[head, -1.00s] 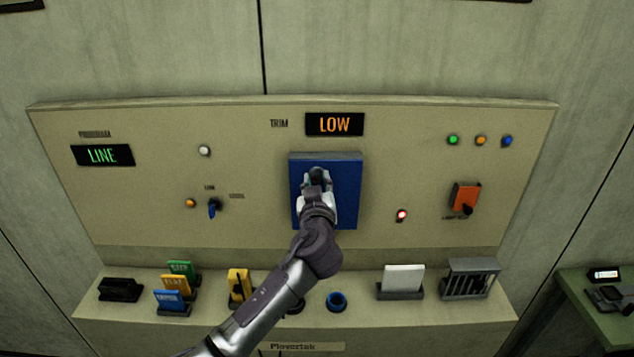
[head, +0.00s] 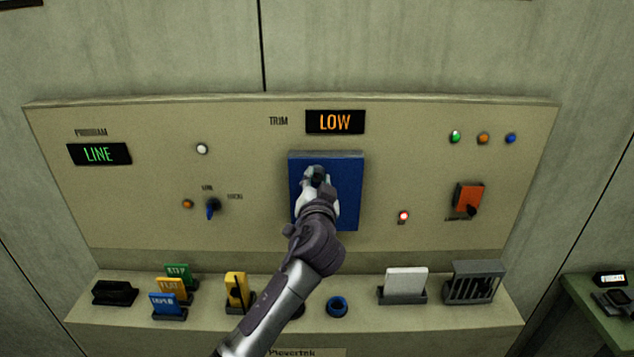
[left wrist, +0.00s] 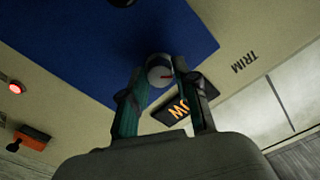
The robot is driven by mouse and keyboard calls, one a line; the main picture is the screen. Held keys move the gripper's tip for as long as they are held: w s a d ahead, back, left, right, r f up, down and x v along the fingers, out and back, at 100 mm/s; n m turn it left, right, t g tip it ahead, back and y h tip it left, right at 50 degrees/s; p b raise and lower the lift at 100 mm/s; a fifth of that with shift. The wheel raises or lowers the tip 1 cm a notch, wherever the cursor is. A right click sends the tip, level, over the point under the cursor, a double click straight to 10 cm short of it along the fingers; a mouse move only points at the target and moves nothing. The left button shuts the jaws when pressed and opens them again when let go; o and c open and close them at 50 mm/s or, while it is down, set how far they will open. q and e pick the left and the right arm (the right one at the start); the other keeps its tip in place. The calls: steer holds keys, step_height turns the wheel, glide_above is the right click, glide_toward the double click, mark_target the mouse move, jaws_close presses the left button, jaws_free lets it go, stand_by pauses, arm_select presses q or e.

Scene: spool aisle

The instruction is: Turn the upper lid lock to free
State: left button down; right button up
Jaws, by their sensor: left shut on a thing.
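The blue lid (head: 345,205) is shut flat on the middle of the panel, under the TRIM display (head: 335,122), which reads LOW. My left gripper (head: 318,178) is at the upper part of the lid and hides the upper lock in the head view. A dark round part at the top edge of the wrist view may be another lock. My right gripper is not in view.
An orange block with a dark knob (head: 468,197) and a red lamp (head: 403,216) are right of the lid. A small blue switch (head: 212,208) is at left.

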arm_select(q)
steer(key=m+p, duration=0.1)
steer(key=m, duration=0.3)
steer(key=shift+m, duration=0.4)
steer(key=shift+m+p, duration=0.8)
steer(key=shift+m, duration=1.7)
steer(key=c, duration=0.8)
jaws_free()
steer(key=shift+c, duration=0.2)
steer(key=s, duration=1.2)
